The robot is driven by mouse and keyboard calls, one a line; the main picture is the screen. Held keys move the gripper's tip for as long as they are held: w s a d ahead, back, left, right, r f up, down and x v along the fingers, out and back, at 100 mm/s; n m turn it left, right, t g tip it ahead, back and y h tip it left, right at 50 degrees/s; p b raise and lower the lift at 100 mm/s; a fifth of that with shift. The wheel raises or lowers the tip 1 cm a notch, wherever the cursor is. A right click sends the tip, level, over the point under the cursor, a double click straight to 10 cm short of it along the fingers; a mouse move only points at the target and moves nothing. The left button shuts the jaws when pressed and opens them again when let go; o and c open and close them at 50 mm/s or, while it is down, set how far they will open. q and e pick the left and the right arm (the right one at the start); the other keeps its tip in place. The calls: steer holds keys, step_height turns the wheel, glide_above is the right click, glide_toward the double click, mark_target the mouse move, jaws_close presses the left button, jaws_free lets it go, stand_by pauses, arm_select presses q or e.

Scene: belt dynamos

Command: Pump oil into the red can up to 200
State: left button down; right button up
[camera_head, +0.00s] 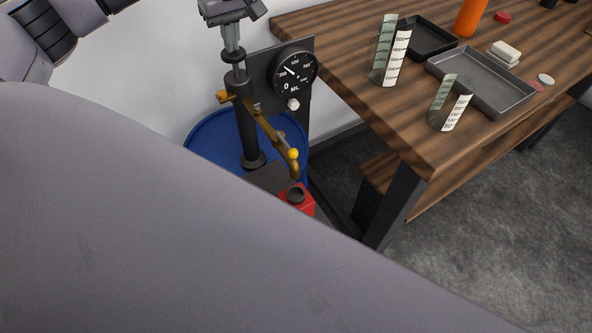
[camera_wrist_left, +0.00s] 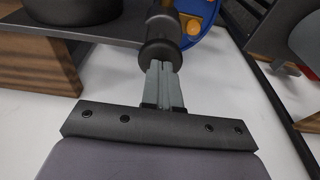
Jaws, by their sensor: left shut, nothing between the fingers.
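The red can (camera_head: 307,203) stands low beside the pump, partly hidden by my grey arm, with its dark opening under the brass spout (camera_head: 268,130). The black hand pump (camera_head: 247,130) stands upright on the blue drum (camera_head: 205,138). A round black gauge (camera_head: 293,72) marked ML is fixed beside it. Its needle points up and left; the small numbers are hard to read. My left gripper (camera_head: 234,48) points down at the pump's top knob, its fingers shut with nothing between them. In the left wrist view the fingertips (camera_wrist_left: 162,68) meet the black knob (camera_wrist_left: 160,45); contact is uncertain.
A wooden bench (camera_head: 345,62) on the right holds two dark trays, with the grey one (camera_head: 485,85) nearer. Two curled paper scales (camera_head: 390,52) stand near its edge. An orange cylinder (camera_head: 470,17) is at the back. Open grey floor (camera_head: 480,230) lies right of the bench leg.

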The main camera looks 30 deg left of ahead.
arm_select(q)
step_height(320, 180, up, 4)
steer(key=shift+f+p, duration=0.25)
steer(key=shift+p, duration=0.35)
steer(key=shift+r, duration=1.35)
arm_select(e)
steer(key=shift+r, duration=0.85)
arm_select(q)
steer(key=shift+r, duration=0.1)
step_height(320, 180, up, 7)
steer(key=d, duration=0.1)
steer(key=shift+s+b, duration=0.3)
steer(key=shift+b, duration=0.1)
arm_select(e)
steer(key=shift+f, duration=0.3)
arm_select(q)
steer(key=shift+d, duration=0.15)
arm_select(e)
steer(key=shift+s, duration=0.1)
